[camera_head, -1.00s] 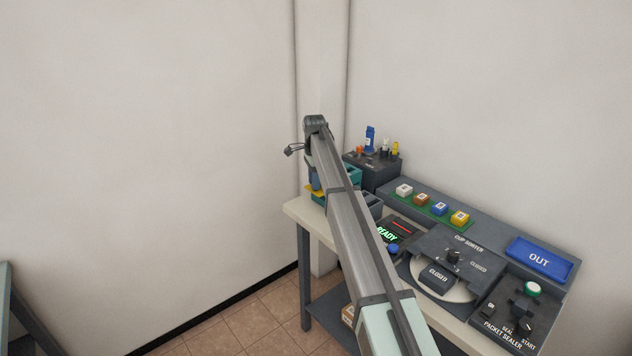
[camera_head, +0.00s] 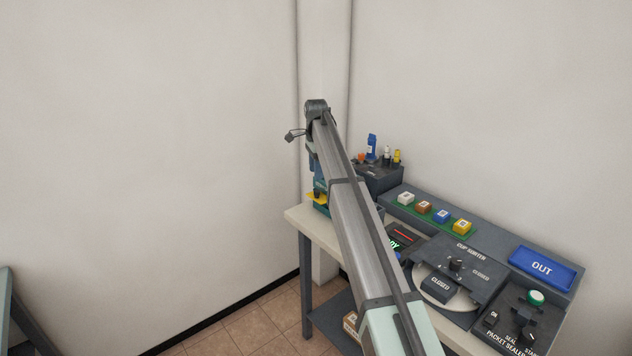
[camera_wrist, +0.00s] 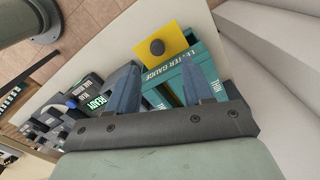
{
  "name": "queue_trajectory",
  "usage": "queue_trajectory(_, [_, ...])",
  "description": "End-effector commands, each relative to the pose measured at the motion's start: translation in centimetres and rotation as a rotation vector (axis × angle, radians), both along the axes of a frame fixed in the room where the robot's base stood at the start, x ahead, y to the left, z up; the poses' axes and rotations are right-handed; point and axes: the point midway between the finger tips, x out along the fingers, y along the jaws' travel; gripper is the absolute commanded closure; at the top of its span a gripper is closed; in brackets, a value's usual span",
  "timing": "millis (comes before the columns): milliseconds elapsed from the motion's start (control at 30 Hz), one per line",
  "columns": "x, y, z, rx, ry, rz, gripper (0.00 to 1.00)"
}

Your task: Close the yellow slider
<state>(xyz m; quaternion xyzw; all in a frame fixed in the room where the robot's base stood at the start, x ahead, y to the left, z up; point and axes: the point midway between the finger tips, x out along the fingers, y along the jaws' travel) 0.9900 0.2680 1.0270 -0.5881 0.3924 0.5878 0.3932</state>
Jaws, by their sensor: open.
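The yellow slider (camera_wrist: 163,49) is a flat yellow plate with a dark round knob (camera_wrist: 157,47). In the wrist view it sticks out from the end of the teal letter gauge box (camera_wrist: 188,80). In the head view a bit of the yellow slider (camera_head: 317,198) shows beside my arm, at the table's far left end. My gripper (camera_wrist: 164,85) is open and empty, its two blue-grey fingers above the letter gauge. The slider and knob appear just beyond the fingertips. Whether a finger touches the gauge cannot be told. My arm hides most of the gauge in the head view.
Coloured blocks sit on a green strip (camera_head: 426,212). The cup sorter (camera_head: 462,262) and blue OUT tray (camera_head: 542,263) lie to the right.

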Motion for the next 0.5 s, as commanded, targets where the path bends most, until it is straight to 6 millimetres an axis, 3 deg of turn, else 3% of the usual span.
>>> queue_trajectory(200, [0.1,0.0,3.9,0.000,-0.001,0.000,0.49])
queue_trajectory(500, [0.0,0.0,6.2,0.000,0.000,0.000,0.49])
